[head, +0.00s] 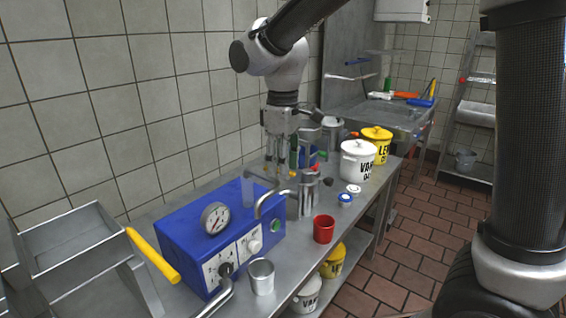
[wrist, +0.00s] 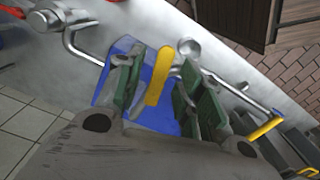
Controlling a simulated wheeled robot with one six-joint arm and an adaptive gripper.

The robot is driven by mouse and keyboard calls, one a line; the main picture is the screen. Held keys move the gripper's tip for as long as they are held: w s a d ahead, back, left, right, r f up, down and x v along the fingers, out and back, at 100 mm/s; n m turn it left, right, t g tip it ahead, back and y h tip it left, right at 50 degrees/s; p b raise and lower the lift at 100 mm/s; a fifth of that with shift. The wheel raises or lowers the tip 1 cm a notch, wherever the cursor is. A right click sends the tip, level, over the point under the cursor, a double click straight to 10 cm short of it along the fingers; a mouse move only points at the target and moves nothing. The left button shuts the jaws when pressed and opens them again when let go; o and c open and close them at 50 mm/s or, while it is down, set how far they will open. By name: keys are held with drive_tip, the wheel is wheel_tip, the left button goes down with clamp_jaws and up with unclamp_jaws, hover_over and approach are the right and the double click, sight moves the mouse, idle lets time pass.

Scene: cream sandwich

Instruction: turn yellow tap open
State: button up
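A yellow tap handle (wrist: 158,76) shows upright between my finger pads in the wrist view, with small gaps on both sides. My gripper (wrist: 158,92) is open, with its green pads on either side of the handle. In the head view my gripper (head: 279,172) points down beyond the right end of the blue machine (head: 175,232), near curved metal spouts. Some yellow shows among the fingertips there, but the fingers hide most of it. The blue machine also shows behind the handle in the wrist view (wrist: 126,46).
A red cup (head: 324,229) and a metal cup (head: 262,277) stand along the front edge. White (head: 357,162) and yellow (head: 376,145) canisters stand to the right. The tiled wall is close behind.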

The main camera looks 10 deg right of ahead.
wheel_tip(320, 180, up, 12)
idle(0.4)
